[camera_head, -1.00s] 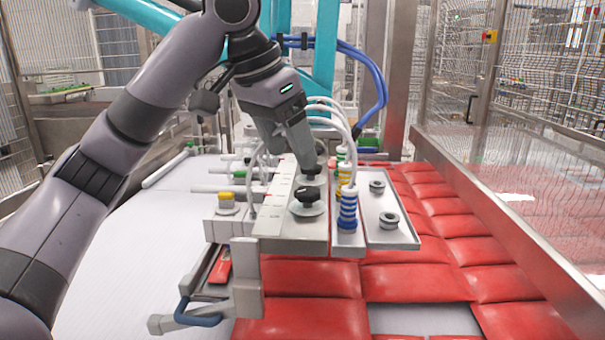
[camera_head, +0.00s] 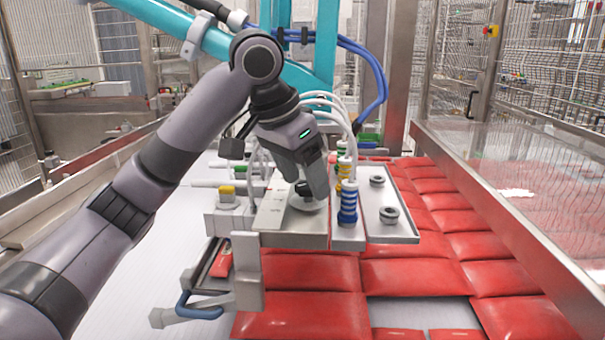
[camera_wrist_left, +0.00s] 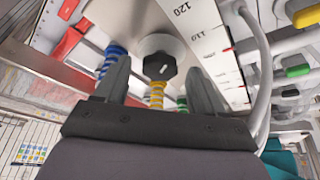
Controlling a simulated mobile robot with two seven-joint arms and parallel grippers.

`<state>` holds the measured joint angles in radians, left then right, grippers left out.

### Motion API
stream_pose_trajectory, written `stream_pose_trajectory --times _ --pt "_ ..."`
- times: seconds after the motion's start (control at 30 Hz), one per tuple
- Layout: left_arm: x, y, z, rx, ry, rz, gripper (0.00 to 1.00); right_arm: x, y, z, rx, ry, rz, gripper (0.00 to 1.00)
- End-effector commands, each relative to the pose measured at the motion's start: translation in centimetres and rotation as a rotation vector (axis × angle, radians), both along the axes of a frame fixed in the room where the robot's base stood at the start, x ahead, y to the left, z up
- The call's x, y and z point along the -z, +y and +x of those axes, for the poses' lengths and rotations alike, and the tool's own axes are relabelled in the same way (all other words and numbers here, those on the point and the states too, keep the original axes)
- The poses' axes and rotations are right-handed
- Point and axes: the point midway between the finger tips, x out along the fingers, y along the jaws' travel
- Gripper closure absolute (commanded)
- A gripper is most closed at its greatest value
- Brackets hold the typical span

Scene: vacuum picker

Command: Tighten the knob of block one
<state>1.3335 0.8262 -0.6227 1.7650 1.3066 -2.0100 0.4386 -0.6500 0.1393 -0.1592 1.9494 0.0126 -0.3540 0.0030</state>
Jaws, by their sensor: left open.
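A black knob (camera_head: 303,187) on a round pale disc (camera_head: 308,204) sits on top of the grey block with a ruler scale (camera_head: 272,210), at the near end of the picker. My left gripper (camera_head: 314,188) points down at this knob, with a finger in front of part of it. In the left wrist view the black knob (camera_wrist_left: 158,67) shows between the two spread fingers (camera_wrist_left: 157,80), with gaps on both sides. The gripper is open and holds nothing. No number marks this as block one. The second knob behind is hidden. My right gripper is out of view.
Blue-banded (camera_head: 347,205) and yellow-banded suction cups with white hoses stand right beside the block. A grey plate (camera_head: 400,232) with two dark knobs lies further right. A yellow-topped fitting (camera_head: 227,194) is at left. Red bags (camera_head: 310,272) lie below.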

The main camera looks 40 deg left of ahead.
Motion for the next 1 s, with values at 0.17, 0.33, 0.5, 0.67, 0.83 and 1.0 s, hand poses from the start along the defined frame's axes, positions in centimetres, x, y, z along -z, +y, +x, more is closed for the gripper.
stream_pose_trajectory --times 0.17,0.33,0.5,0.67,0.83,1.0 --pt "0.00 -0.02 0.00 0.000 0.000 0.000 0.34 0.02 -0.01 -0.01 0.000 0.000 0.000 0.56" --pt "-0.01 -0.01 0.00 0.000 0.000 0.000 0.87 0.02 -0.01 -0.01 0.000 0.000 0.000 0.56" --pt "-0.02 0.00 0.00 0.003 0.000 0.000 0.87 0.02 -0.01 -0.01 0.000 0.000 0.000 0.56" --pt "-0.02 0.04 0.01 0.031 0.000 0.000 0.87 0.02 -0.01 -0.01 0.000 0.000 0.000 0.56" --pt "-0.04 0.14 0.06 0.112 -0.001 -0.001 0.87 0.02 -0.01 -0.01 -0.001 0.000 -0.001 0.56" --pt "-0.01 0.28 0.13 0.242 0.000 -0.003 0.87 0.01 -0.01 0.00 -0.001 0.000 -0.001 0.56"
